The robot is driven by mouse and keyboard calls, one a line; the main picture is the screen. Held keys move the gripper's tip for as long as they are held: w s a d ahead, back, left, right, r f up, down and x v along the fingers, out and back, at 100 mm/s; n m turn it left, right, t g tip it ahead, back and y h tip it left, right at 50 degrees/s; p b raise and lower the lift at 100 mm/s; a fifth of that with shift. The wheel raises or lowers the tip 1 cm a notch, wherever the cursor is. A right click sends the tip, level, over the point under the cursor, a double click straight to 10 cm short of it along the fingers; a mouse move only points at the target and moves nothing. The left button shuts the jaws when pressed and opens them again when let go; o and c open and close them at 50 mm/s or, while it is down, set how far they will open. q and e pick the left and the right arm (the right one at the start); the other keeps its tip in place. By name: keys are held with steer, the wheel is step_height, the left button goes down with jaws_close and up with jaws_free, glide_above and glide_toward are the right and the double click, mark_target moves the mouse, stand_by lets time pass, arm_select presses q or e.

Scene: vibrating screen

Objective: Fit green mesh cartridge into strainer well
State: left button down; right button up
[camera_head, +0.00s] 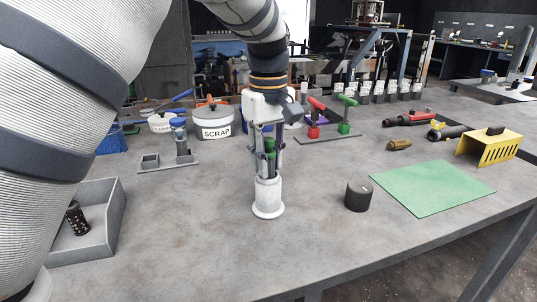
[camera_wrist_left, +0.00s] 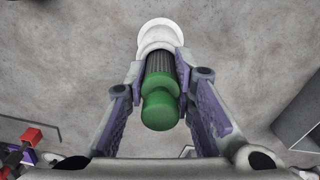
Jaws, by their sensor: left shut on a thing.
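The green mesh cartridge (camera_head: 269,150) has a green knobbed top and a dark ribbed body. My left gripper (camera_head: 267,165) is shut on it, pointing down at the white strainer well (camera_head: 268,197). In the head view the cartridge is upright, directly above or partly inside the well's mouth; the fingers hide its lower end. In the left wrist view the green cap (camera_wrist_left: 160,105) sits between the purple-lined fingers (camera_wrist_left: 160,75), with the well's white flange (camera_wrist_left: 158,30) beyond. I cannot tell how deep the cartridge sits. My right gripper is not in view.
A dark cylinder (camera_head: 358,196) and a green mat (camera_head: 432,187) are right of the well. A grey tray (camera_head: 100,225) with a dark perforated cartridge (camera_head: 76,218) is at left. The SCRAP pot (camera_head: 212,128) and a grey rack (camera_head: 168,164) stand behind. The front table area is clear.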

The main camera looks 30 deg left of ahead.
arm_select(q)
steer(key=shift+f, duration=0.55)
steer(key=c, duration=1.3)
jaws_free()
step_height(320, 180, up, 12)
steer(key=shift+f, duration=0.1)
